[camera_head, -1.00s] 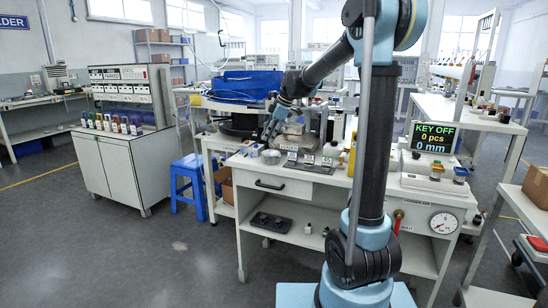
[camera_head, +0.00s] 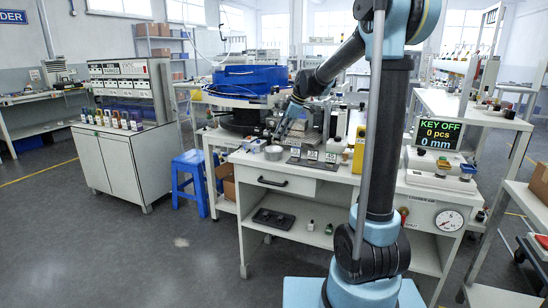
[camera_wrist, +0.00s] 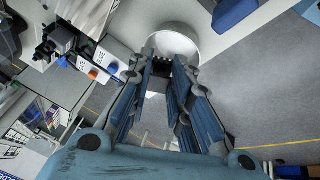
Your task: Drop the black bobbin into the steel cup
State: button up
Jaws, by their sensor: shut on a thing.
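The steel cup (camera_head: 273,153) is a small round grey vessel near the front left of the white workbench. In the wrist view the round pale grey shape just beyond my fingertips looks like the cup (camera_wrist: 178,38). My gripper (camera_head: 278,137) is above and close to the cup, pointing down. In the wrist view its blue-grey fingers (camera_wrist: 172,72) are shut on a small dark thing, the black bobbin (camera_wrist: 160,70). The bobbin is mostly hidden by the fingers and cannot be made out in the head view. Whether it is over the cup's opening is unclear.
Small labelled blocks (camera_head: 312,155) stand right of the cup. A yellow container (camera_head: 359,150) stands farther right. A blue bin (camera_head: 250,80) is behind the bench. A blue stool (camera_head: 190,180) stands left of it, with open floor in front.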

jog(key=shift+f, duration=2.2)
jog(key=o, duration=0.9)
jog(key=shift+c, duration=0.2)
jog(key=v, duration=1.2)
